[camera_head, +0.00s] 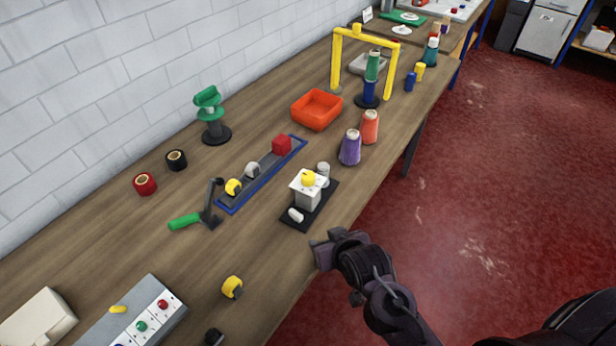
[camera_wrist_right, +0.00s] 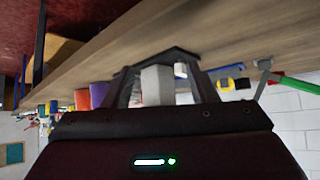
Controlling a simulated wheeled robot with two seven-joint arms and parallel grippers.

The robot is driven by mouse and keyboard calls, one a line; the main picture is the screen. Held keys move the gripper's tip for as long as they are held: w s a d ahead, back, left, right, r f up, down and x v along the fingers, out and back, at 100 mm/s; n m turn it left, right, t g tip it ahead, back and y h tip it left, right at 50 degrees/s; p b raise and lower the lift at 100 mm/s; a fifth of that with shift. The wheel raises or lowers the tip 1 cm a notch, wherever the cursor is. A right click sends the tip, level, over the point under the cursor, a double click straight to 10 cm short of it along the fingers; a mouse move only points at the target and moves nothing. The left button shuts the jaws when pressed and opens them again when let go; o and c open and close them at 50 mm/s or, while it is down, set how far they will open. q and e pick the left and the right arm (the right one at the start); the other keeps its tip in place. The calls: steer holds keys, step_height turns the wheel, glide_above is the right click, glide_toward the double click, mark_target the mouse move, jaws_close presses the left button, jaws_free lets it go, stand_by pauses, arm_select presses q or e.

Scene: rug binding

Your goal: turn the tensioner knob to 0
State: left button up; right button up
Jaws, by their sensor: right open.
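The tensioner looks to be a white block (camera_head: 307,194) on a black base plate (camera_head: 296,224), near the table's right edge. A yellow knob (camera_head: 309,178) sits on top of the block; its scale marks are too small to read. My right gripper (camera_head: 322,250) is open and empty, in front of the base plate at the table's edge and apart from it. In the right wrist view, which is upside down, a pale block (camera_wrist_right: 157,85) shows between the open fingers (camera_wrist_right: 163,92), beyond them. The yellow knob is not clear there. My left gripper is not in view.
A white peg (camera_head: 296,215) and a grey cylinder (camera_head: 323,170) stand on the base plate. Purple (camera_head: 350,148) and orange (camera_head: 370,128) spools stand behind it. A blue-edged rail (camera_head: 262,180) lies to its left. Bare table lies in front, near a yellow roll (camera_head: 232,287).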

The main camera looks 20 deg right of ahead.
mark_target(310, 183)
steer(key=w+r+t, duration=0.1)
steer(key=w+t, duration=0.2)
steer(key=w+r+t+h, duration=0.1)
steer(key=w+t, duration=0.2)
steer(key=w+r+m+t, duration=0.1)
steer(key=w+t, duration=0.1)
steer(key=w, duration=0.1)
steer(key=shift+r+t, duration=0.3)
steer(key=shift+t, duration=0.1)
steer(key=shift+w+r, duration=0.15)
steer(key=shift+w, duration=0.1)
steer(key=w+p, duration=0.2)
steer(key=w, duration=0.5)
steer(key=shift+d, duration=0.1)
steer(key=c, duration=0.9)
